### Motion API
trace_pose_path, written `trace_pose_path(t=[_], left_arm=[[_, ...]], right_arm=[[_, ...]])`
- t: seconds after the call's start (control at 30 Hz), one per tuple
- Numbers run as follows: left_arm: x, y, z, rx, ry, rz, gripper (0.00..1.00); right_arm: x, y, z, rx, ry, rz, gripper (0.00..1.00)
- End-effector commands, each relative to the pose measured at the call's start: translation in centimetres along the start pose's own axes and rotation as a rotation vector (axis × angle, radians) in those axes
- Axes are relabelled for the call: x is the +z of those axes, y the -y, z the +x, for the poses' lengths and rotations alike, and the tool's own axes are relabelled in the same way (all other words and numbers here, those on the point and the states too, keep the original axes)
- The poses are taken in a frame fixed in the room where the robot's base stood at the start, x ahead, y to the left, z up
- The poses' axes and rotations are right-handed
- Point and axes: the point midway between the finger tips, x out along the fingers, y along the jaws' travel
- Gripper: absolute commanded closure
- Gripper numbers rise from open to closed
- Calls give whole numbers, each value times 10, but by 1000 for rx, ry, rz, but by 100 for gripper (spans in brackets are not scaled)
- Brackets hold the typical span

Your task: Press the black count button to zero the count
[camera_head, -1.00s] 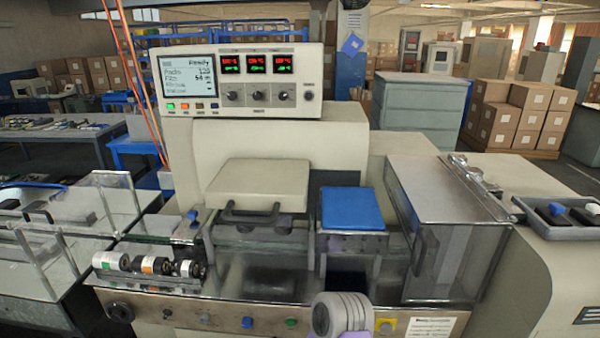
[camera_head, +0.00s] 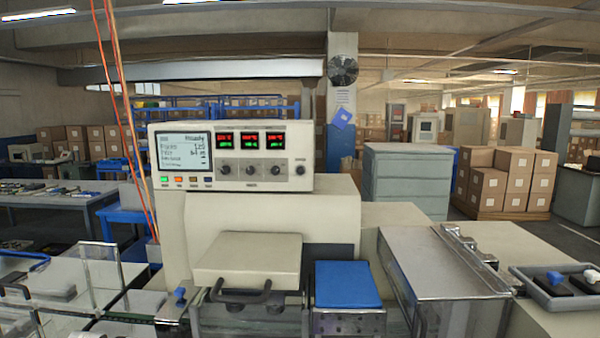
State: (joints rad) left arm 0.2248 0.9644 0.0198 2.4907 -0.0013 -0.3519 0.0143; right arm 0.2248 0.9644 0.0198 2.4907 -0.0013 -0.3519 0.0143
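The machine's control panel (camera_head: 235,157) stands upright on top of the cream wrapper. Its lit screen (camera_head: 184,153) is at the left, with text and numbers too small to read surely. Three red and green displays (camera_head: 249,141) sit to the right, above three dark knobs (camera_head: 251,170). A small round black button (camera_head: 300,171) is at the panel's far right, under a small label I cannot read. A row of small coloured buttons (camera_head: 179,180) runs below the screen. Neither of my grippers is in view, and nothing touches the panel.
A cream cover with a dark handle (camera_head: 248,262) and a blue pad (camera_head: 346,284) lie in front of the panel. A metal hood (camera_head: 440,262) and a grey tray (camera_head: 560,290) are to the right. Orange cables (camera_head: 122,110) hang at the left.

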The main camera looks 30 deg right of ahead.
Motion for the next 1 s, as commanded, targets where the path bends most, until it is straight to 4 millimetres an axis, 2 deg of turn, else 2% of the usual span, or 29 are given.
trace_pose_path(t=[0.03,0.33,1.0], left_arm=[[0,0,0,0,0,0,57],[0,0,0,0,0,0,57],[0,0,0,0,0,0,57]], right_arm=[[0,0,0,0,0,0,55],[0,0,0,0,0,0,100],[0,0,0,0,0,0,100]])
